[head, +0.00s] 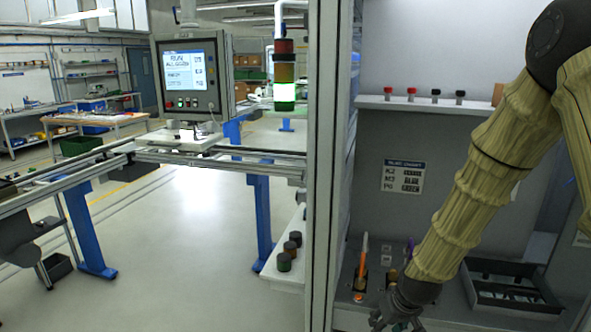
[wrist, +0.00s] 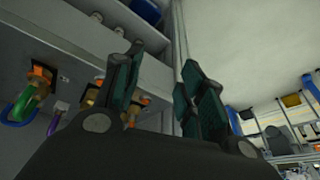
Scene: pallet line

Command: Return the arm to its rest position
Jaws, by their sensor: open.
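My gripper (head: 392,318) is low at the bottom of the head view, at the end of my arm in its yellow-tan ribbed cover. Part of the gripper is cut off at the bottom edge of the head view.
A dark tray (head: 510,296) sits right of my gripper. A grey cabinet post (head: 322,150) stands to the left. A shelf (head: 425,105) with red and black knobs is above. A screen (head: 190,75) and stack light (head: 285,75) stand further left over a rail. Open floor (head: 190,230) lies beyond.

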